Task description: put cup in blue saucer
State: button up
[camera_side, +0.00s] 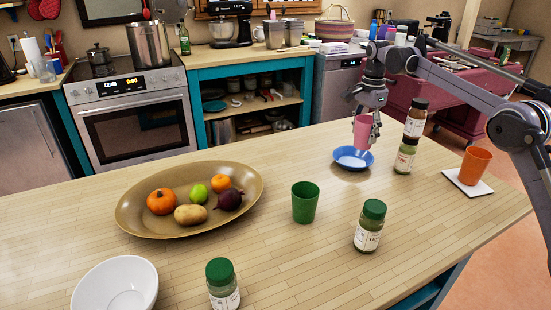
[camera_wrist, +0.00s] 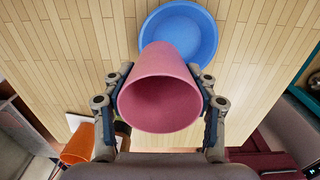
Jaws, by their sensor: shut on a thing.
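A pink cup (camera_side: 362,132) is held upright between the fingers of my gripper (camera_side: 365,118). In the wrist view the fingers (camera_wrist: 160,100) press on both sides of the pink cup (camera_wrist: 160,92). The blue saucer (camera_side: 353,158) lies on the wooden table, just below the cup in the side view. In the wrist view the saucer (camera_wrist: 180,30) shows beyond the cup, which covers part of it. I cannot tell whether the cup's base touches the saucer.
Two stacked jars (camera_side: 409,140) stand right of the saucer. An orange cup (camera_side: 474,165) sits on a white square (camera_side: 452,178). A green cup (camera_side: 305,203) and a green-lidded jar (camera_side: 369,228) stand nearer. A brown platter (camera_side: 135,213) of produce is left; a white bowl (camera_side: 117,285) is front left.

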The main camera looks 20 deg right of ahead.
aim_at(362, 148)
jog(key=shift+f, duration=2.55)
jog(key=shift+f, duration=0.35)
jog(key=o, duration=1.1)
